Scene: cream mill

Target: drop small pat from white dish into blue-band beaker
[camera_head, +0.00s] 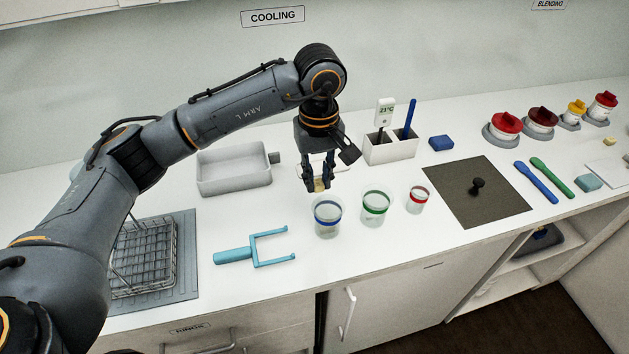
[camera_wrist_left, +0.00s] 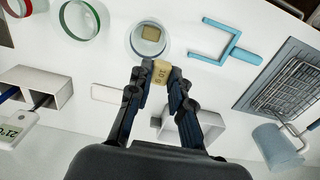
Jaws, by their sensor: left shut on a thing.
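My left gripper (camera_head: 318,184) points down and is shut on a small tan pat (camera_wrist_left: 160,73), with printed marks on its face. It holds the pat above the bench, just behind the blue-band beaker (camera_head: 327,217). In the left wrist view the blue-band beaker (camera_wrist_left: 134,41) lies just beyond the fingertips, and another tan block (camera_wrist_left: 151,34) shows inside its rim. The white dish (camera_wrist_left: 104,93) looks empty on the bench in the wrist view; in the head view the gripper partly hides it. My right gripper is not in view.
A green-band beaker (camera_head: 375,208) and a red-band beaker (camera_head: 418,199) stand to the right. A light-blue fork tool (camera_head: 234,255) lies left of the blue-band beaker. A grey tub (camera_head: 233,178) and a thermometer holder (camera_head: 390,150) stand behind.

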